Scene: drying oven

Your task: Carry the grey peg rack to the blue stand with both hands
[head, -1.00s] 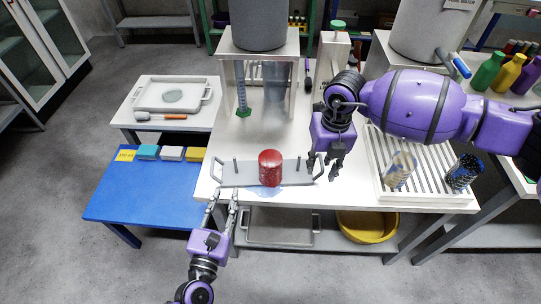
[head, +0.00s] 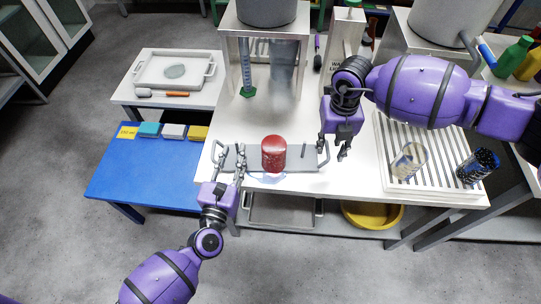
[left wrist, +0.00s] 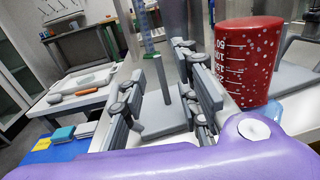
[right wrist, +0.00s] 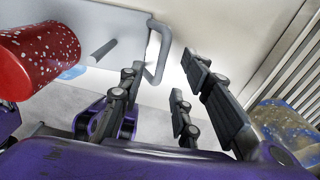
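The grey peg rack (head: 300,162) lies near the front edge of the white table, with upright pegs and a loop handle at each end. A red speckled beaker (head: 274,150) stands at its middle. The blue stand (head: 150,180) is the low blue table to the left. My left gripper (head: 229,158) is open at the rack's left end; in the left wrist view a peg (left wrist: 160,80) shows between its fingers. My right gripper (head: 334,150) is open beside the right handle (head: 325,152); in the right wrist view this handle (right wrist: 163,50) lies beyond the fingertips, seemingly ungripped.
Teal, white and yellow blocks (head: 173,131) line the blue stand's back edge; its front is clear. A slatted tray (head: 420,190) with a glass beaker and a dark holder is to the right. A frame (head: 232,75) with a measuring cylinder stands behind the rack.

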